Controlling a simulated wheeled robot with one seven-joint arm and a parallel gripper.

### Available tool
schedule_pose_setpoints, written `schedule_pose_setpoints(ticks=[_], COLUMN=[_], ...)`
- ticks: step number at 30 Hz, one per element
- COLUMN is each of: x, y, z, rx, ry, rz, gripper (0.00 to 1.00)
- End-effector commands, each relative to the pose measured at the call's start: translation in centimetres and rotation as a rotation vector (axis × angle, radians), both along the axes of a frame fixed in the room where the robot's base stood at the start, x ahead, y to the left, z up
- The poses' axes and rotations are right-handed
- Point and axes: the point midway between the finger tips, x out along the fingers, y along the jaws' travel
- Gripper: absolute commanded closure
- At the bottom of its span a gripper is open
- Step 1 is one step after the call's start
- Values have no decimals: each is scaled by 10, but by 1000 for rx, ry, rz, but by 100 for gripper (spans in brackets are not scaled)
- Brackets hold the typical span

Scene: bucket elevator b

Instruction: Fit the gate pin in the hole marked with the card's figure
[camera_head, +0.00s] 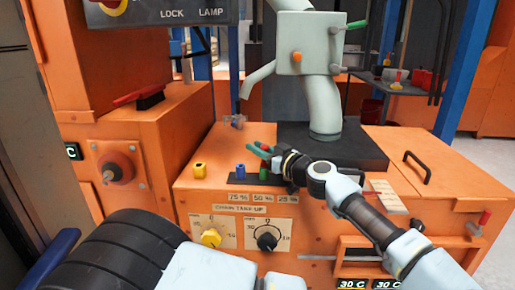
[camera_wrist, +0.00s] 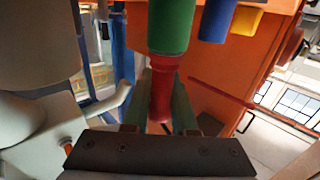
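My gripper (camera_head: 256,152) is over the front of the orange machine's top, beside a green collar (camera_head: 263,173). A blue collar (camera_head: 240,171) and a yellow one (camera_head: 199,170) stand to its left. In the wrist view a red pin (camera_wrist: 162,88) is in line with the green collar (camera_wrist: 172,25), its wide end against the collar's end. My two fingers (camera_wrist: 160,100) lie on either side of the pin. I cannot tell whether they touch it, or how deep it sits. In the head view the pin is hidden.
Labels 75%, 50% and 25% (camera_head: 263,198) are on the front edge, above two dials (camera_head: 267,239). A pale card-like plate (camera_head: 388,196) lies to the right. Cards reading 30 C (camera_head: 352,284) are lower right. A grey chute (camera_head: 323,105) rises behind my gripper.

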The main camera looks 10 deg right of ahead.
Motion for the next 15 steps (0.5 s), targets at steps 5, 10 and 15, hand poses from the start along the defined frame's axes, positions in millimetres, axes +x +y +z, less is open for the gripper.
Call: schedule_pose_setpoints(ticks=[5, 10, 15], x=[0, 0, 0], y=[0, 0, 0], z=[0, 0, 0], rx=[0, 0, 0], ry=[0, 0, 0], rz=[0, 0, 0], gripper=[53, 43, 43])
